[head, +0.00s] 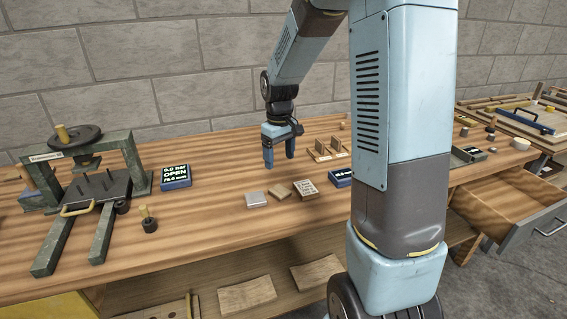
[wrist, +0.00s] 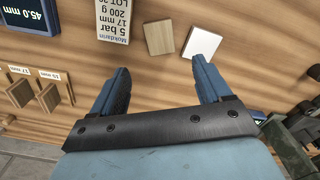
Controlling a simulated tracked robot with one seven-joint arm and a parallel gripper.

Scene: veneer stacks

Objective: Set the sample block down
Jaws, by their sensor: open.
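Two small flat square blocks lie on the wooden bench (head: 215,222). One is pale grey-white (head: 255,199) and one is tan wood (head: 279,192); I cannot tell for sure which is the sample block. In the wrist view the tan block (wrist: 159,38) and the pale block (wrist: 202,43) lie side by side, flat on the bench, beyond the fingertips. My gripper (head: 279,161) points down above the bench, behind the blocks in the head view. Its fingers (wrist: 160,68) are apart with nothing between them.
A printed label card (head: 305,189) lies right of the tan block, then a blue display (head: 341,178). A small wooden rack (head: 328,151) stands behind. A drawer (head: 525,215) hangs open at right.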

